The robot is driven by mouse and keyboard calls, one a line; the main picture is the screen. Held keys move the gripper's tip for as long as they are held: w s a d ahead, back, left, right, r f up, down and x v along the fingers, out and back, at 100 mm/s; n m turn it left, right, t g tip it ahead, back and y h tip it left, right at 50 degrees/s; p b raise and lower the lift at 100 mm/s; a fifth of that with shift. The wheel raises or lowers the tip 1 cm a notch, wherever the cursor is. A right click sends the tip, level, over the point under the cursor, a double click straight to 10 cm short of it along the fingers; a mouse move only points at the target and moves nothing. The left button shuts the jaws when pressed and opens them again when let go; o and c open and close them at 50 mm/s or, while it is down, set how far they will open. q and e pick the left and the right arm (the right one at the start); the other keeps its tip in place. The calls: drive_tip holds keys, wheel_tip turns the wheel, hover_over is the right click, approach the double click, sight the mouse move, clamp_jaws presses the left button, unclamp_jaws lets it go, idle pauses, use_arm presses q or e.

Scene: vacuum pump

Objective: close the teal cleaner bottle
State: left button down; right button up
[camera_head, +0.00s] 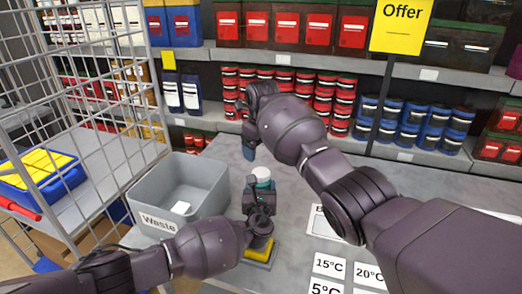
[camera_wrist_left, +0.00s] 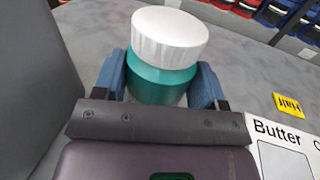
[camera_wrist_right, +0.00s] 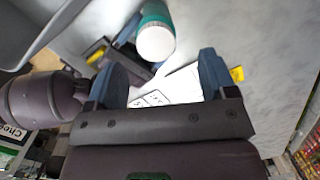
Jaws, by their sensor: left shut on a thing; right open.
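The teal cleaner bottle (camera_wrist_left: 160,80) stands between the blue fingers of my left gripper (camera_wrist_left: 165,85), which is shut on it. A white cap (camera_wrist_left: 170,38) sits on top of the bottle, and I cannot tell whether it is tight. In the head view the bottle's white cap (camera_head: 262,173) shows above my left gripper (camera_head: 260,190); most of the bottle is hidden. My right gripper (camera_head: 249,145) is open and empty, above and behind the bottle. The right wrist view shows the cap (camera_wrist_right: 156,43) beyond its open fingers (camera_wrist_right: 165,80).
A grey Waste bin (camera_head: 170,222) stands just left of the bottle. Labelled cards (camera_head: 328,265) lie on the grey table at the front right. A wire cage trolley (camera_head: 90,155) is at the left. Shelves with red and blue goods (camera_head: 290,100) line the back.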

drive_tip(key=n, duration=0.5)
drive_tip(key=shift+r+n, duration=0.35)
drive_tip(key=shift+n, duration=0.05)
drive_tip(key=n, duration=0.7)
drive_tip(key=shift+r, duration=0.15)
drive_tip(key=n, duration=1.4)
drive_tip(key=shift+s+d+g+h, duration=0.1)
drive_tip(key=shift+g+h, duration=0.2)
drive_tip(key=n, duration=0.7)
drive_tip(key=shift+s+f, duration=0.1)
drive_tip(key=shift+f, duration=0.1)
drive_tip(key=n, duration=0.6)
drive_tip(key=shift+s+d+f+n, duration=0.1)
drive_tip(key=shift+f+n, duration=0.1)
drive_tip(key=shift+n, duration=0.2)
drive_tip(key=n, duration=0.7)
drive_tip(key=shift+s+g, duration=0.1)
drive_tip(key=shift+g, duration=0.2)
drive_tip(key=n, duration=0.6)
